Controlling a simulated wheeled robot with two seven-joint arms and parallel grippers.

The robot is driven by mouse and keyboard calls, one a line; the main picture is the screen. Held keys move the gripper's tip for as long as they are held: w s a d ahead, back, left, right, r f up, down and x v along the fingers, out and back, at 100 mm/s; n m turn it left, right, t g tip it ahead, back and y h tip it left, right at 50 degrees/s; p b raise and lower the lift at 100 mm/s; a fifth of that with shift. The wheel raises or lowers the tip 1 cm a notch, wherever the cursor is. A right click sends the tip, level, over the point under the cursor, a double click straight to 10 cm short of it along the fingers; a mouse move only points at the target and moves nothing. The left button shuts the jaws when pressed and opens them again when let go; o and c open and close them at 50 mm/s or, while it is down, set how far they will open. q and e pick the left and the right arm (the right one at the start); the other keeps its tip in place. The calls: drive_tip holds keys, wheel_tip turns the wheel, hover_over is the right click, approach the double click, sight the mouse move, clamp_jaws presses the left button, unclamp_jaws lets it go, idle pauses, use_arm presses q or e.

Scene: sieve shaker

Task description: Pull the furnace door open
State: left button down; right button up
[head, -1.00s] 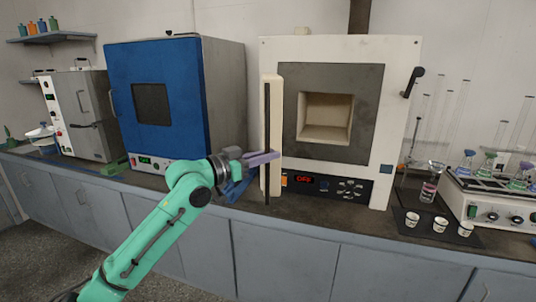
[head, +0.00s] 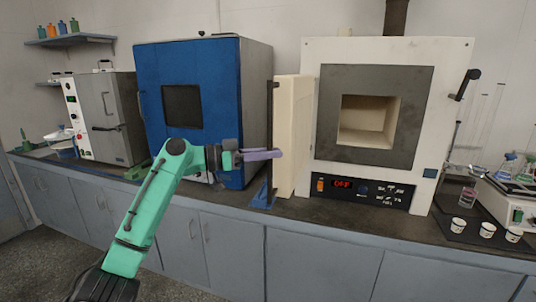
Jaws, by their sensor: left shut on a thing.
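The white furnace (head: 459,110) stands on the counter, and its square chamber (head: 367,118) is in plain view. Its cream door (head: 293,135) stands swung out at the left side of the opening, with its broad face showing. A dark upright bar (head: 270,100) runs along the door's near left edge. My left gripper (head: 265,155), with purple fingers, is at this bar about halfway up and is shut on the door there. The exact contact is partly hidden by the fingers. My right gripper is not in view.
A blue oven (head: 208,80) stands close to the left of the door. A blue object (head: 263,196) shows below the door at the counter edge. White cups (head: 487,230) and glassware stand at the right. The floor in front is clear.

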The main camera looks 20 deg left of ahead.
use_arm(q)
drive_tip(key=c, duration=0.9)
unclamp_jaws()
drive_tip(key=shift+o, duration=0.2)
drive_tip(key=b+v, duration=0.5)
drive_tip(key=v, duration=0.9)
drive_tip(key=shift+s+a, duration=0.15)
drive_tip(key=shift+a, duration=0.1)
